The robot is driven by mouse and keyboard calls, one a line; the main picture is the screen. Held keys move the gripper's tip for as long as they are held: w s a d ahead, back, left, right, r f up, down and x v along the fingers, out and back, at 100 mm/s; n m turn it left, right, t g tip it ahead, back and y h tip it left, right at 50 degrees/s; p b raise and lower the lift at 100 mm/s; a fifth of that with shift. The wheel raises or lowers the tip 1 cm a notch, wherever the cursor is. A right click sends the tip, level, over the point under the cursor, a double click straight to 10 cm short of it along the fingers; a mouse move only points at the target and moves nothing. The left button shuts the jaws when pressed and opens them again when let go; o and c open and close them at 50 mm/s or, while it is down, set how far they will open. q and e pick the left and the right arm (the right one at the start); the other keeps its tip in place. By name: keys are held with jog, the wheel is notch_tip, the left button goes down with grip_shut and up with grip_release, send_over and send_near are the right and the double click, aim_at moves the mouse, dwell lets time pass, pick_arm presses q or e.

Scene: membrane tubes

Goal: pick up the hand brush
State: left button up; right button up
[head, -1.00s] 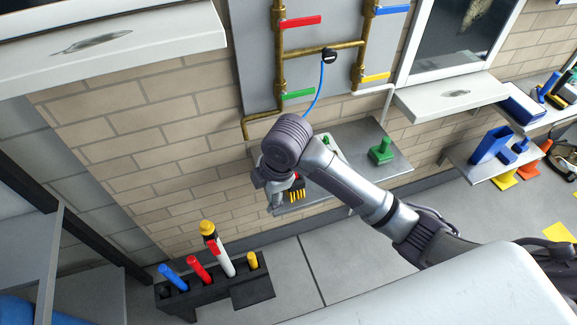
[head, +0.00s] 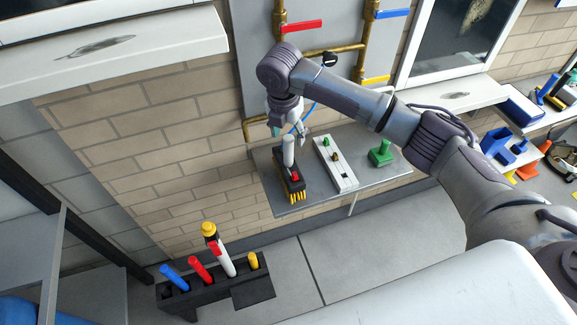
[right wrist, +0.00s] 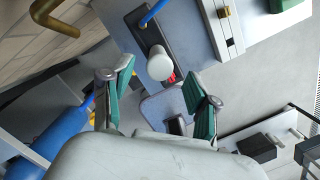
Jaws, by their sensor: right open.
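The hand brush (head: 289,152) stands on a grey shelf (head: 330,195) below the pipe panel. It has an upright pale handle, a dark body with a red spot, and yellow bristles. My right gripper (head: 288,131) is open just above the handle. In the right wrist view, the rounded white handle end (right wrist: 160,64) shows beyond and between the two green-padded fingers (right wrist: 160,88); I cannot tell whether they touch it. My left gripper is not in view.
A white block strip (head: 334,165) and a green stamp-shaped object (head: 381,153) stand right of the brush on the shelf. A dark rack (head: 215,290) with coloured handles stands lower left.

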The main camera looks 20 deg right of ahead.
aim_at(289, 148)
jog(key=shift+w+f, duration=0.1)
jog(key=shift+f, duration=0.7)
jog(key=f, duration=0.1)
jog(key=f+p, duration=0.1)
jog(key=f, duration=0.2)
jog(key=shift+w+d+p, duration=0.25)
jog(key=shift+p, duration=0.15)
jog(key=shift+w+f, duration=0.1)
jog(key=shift+f, duration=0.55)
grip_shut()
jog(key=shift+w+r, duration=0.1)
